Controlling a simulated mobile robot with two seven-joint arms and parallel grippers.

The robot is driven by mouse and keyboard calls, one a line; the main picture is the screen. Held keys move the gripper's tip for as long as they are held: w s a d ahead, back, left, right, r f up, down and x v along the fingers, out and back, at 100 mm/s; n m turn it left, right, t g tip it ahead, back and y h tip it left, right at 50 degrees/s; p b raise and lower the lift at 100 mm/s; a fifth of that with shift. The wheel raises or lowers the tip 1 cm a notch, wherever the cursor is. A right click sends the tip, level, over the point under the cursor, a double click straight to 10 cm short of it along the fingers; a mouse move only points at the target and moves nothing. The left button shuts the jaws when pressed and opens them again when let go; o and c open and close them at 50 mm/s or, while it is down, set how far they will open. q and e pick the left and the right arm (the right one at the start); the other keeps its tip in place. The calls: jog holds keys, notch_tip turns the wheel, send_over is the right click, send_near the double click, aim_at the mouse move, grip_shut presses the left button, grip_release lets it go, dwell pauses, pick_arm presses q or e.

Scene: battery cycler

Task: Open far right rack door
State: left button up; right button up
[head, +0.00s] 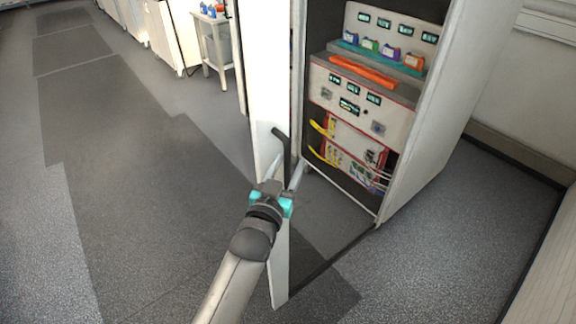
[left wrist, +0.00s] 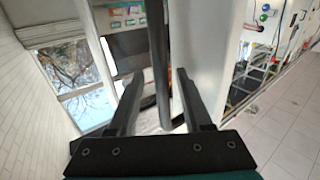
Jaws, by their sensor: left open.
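The far right rack door (head: 269,80) is a tall white panel. It stands swung open, so the inside of the rack (head: 437,120) shows to its right. A dark bar handle (head: 281,137) sits on the door. My left gripper (head: 282,168) is at the handle, with its fingers spread to either side of it. In the left wrist view the black handle (left wrist: 158,60) runs between the two open fingers (left wrist: 157,88), with gaps beside it. The door (left wrist: 205,50) is behind it there. My right gripper is in neither view.
Inside the rack are instrument panels (head: 360,98), an orange bar (head: 362,70), small coloured units on a shelf and yellow cables. A white cart (head: 214,40) and more cabinets stand further back left. Open grey floor (head: 130,190) lies left of the door.

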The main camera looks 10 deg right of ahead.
pick_arm(q)
jog(key=shift+s+a+f, duration=0.1)
jog(key=shift+a, duration=0.05)
jog(key=shift+s+a, duration=0.15)
jog(key=shift+s, duration=0.05)
jog(key=v, duration=1.4)
jog(key=shift+s, duration=0.25)
jog(key=shift+a, duration=0.1)
jog(key=s+a+f+n+g+y+b, duration=0.1)
jog(key=s+a+f+g+y+b, duration=0.15)
jog(key=f, duration=1.05)
jog(key=s+a+f+g+y+b, duration=0.1)
jog(key=s+a+f+g+b, duration=0.2)
jog(key=f, duration=1)
jog(key=s+a+f+n+g+y+b, duration=0.1)
jog(key=s+a+f+g+y+b, duration=0.3)
jog(key=f, duration=0.9)
jog(key=s+a+f+g+b, duration=0.2)
jog(key=s+a+f, duration=0.3)
jog(key=s+f, duration=0.6)
jog(key=s+a+f+n+g+b, duration=0.1)
jog(key=s+a+f+g+b, duration=0.2)
jog(key=s+a+f, duration=0.3)
jog(key=s+f+y+b, duration=0.1)
jog(key=s+f, duration=0.4)
jog(key=s, duration=0.3)
jog(key=shift+s+a, duration=0.15)
